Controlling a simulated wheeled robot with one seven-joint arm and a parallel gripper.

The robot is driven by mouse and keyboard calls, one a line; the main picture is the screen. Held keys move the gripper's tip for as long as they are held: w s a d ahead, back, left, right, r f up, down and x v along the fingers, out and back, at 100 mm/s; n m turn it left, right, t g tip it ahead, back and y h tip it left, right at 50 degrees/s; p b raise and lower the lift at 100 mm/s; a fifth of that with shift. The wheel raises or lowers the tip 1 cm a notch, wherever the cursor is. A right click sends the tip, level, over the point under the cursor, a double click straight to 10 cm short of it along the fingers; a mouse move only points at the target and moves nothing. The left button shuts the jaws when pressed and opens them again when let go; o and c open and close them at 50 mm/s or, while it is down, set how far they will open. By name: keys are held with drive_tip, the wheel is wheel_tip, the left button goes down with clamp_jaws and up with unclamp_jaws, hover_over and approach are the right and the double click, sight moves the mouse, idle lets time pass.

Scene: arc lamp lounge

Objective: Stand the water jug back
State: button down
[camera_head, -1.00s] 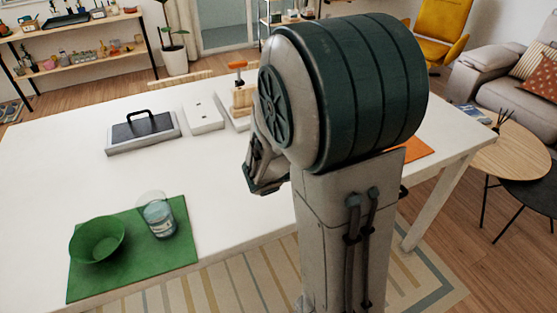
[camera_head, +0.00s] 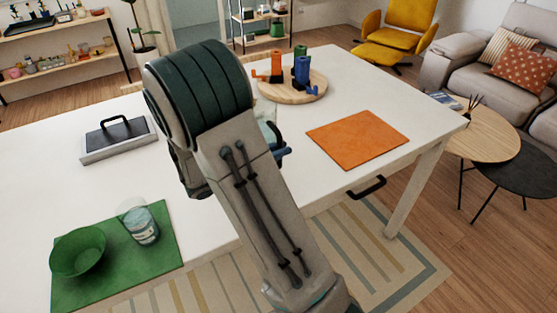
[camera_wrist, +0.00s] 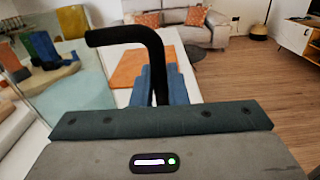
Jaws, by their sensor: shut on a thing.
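The water jug (camera_head: 267,108) is clear, with a black handle, and is mostly hidden behind my arm in the head view. In the wrist view the jug's clear wall (camera_wrist: 75,90) fills the left side, with bluish water low in it. Its black handle (camera_wrist: 125,37) runs across the middle. My gripper (camera_head: 283,152) has blue fingers, which also show in the wrist view (camera_wrist: 165,85), and is shut on the handle. I cannot tell whether the jug's base touches the table. An orange mat (camera_head: 357,138) lies bare to the right of the jug.
A round wooden board (camera_head: 290,92) with blue, orange and green things stands behind the jug. A green mat (camera_head: 115,275) holds a green bowl (camera_head: 78,252) and a glass (camera_head: 141,224) at left. A black-handled grey box (camera_head: 118,143) stands further back. White table surface is clear around the orange mat.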

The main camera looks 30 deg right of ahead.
drive_tip(key=shift+f, duration=2.05)
drive_tip(key=shift+f, duration=0.1)
drive_tip(key=c, duration=1.4)
unclamp_jaws()
drive_tip(key=shift+c, duration=0.2)
